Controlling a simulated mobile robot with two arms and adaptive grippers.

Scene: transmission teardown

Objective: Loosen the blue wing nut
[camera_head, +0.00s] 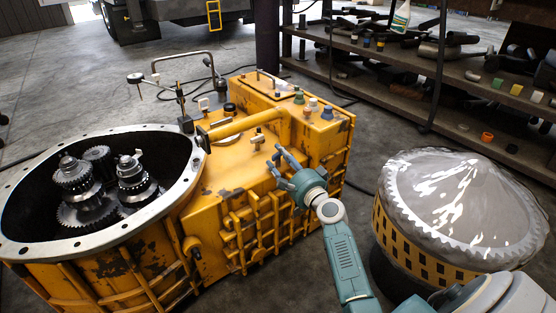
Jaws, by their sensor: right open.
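The yellow transmission housing (235,180) stands on the floor in the middle of the view. A small blue part (327,113), which looks like the blue wing nut, sits on the right end of the housing's raised top section; its wings are too small to make out. My right gripper (276,158) is open and empty over the lower top face of the housing. It is apart from the blue part, to its left and lower in the picture. My left gripper is not in view.
Green (299,97) and orange (306,111) small parts sit close to the blue one. Dark gears (80,180) fill the open bell on the left. A drum with a grey cone top (465,200) stands at right. Shelves (440,70) with parts stand behind.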

